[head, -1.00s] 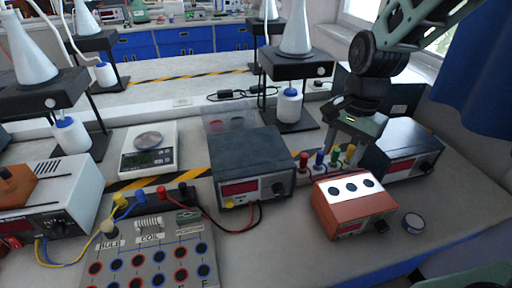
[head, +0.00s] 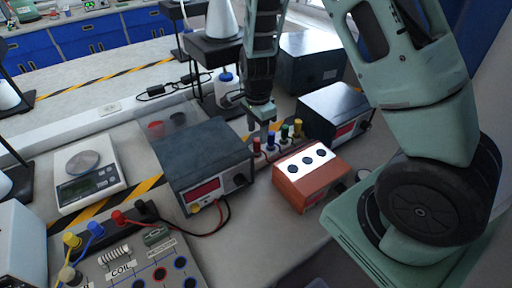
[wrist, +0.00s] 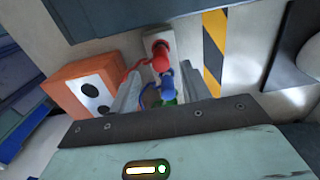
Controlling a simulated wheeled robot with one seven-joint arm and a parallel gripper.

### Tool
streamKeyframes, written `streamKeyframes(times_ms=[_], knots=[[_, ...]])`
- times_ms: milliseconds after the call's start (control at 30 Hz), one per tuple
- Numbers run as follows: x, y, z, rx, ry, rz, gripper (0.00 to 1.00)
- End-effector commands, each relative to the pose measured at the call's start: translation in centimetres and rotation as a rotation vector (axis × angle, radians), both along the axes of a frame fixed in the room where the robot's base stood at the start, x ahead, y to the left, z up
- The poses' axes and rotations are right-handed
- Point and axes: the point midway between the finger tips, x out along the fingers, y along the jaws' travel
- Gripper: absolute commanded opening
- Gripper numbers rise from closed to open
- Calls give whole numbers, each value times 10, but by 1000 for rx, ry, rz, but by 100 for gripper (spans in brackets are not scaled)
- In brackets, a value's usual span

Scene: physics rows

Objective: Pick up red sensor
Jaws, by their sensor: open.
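The red sensor (head: 257,147) stands upright at the left end of a row of coloured pieces on a pale strip, between the grey box and the orange box. It also shows in the wrist view (wrist: 161,57) with a red lead. The blue sensor (head: 271,142), green sensor (head: 284,132) and yellow sensor (head: 298,128) stand beside it. My gripper (head: 262,128) is open and points down above the red and blue end of the row. In the wrist view, the red sensor lies beyond my fingertips (wrist: 163,80), with the blue and green ones nearer and partly hidden.
The grey power box (head: 203,160) stands left of the row, the orange box (head: 308,175) in front, and another meter box (head: 335,112) to the right. A flask stand (head: 215,48) is behind. Bare bench (head: 262,220) lies in front.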

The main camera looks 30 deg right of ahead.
Motion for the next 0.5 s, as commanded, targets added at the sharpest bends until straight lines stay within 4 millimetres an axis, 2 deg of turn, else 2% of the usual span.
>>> streamKeyframes(times_ms=[100, 333, 500], knots=[[0, 0, -14, 0, 1, -1, 48], [0, 0, -28, 0, 2, 0, 48], [1, 0, -51, 1, 3, 0, 48]])
